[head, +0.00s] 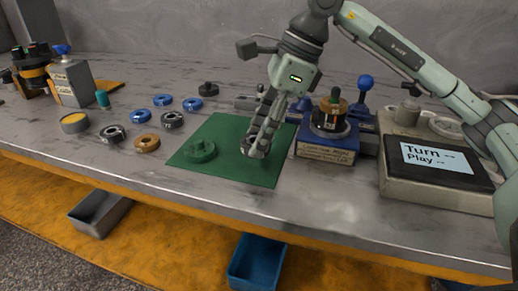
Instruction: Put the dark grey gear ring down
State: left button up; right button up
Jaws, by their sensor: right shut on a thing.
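My right gripper (258,148) comes down over the right half of the green mat (230,170). It is shut on the dark grey gear ring (247,146), which is low over the mat and mostly hidden by the fingers. I cannot tell whether the ring touches the mat. A green ring-shaped part (200,151) lies on the left half of the mat, apart from the gripper. My left gripper is not in view.
Several blue, dark and orange rings (147,142) lie left of the mat. A blue fixture (327,152) with a part on top stands close to its right. A screen device (447,164) is farther right. The mat's front part is bare.

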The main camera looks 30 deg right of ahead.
aim_at(259, 166)
notch_tip(259, 166, down, 3)
jog(key=shift+r, duration=0.15)
jog(key=shift+f, duration=0.4)
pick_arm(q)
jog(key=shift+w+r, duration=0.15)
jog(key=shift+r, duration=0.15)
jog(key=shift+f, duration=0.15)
pick_arm(e)
jog(key=o, duration=1)
jog(key=shift+f, duration=0.1)
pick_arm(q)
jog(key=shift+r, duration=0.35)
pick_arm(e)
jog(key=o, duration=0.5)
jog(key=shift+c, duration=0.2)
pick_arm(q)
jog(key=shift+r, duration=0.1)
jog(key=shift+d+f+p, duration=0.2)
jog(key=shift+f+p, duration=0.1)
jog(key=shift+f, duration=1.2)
pick_arm(e)
jog(key=v, duration=1.2)
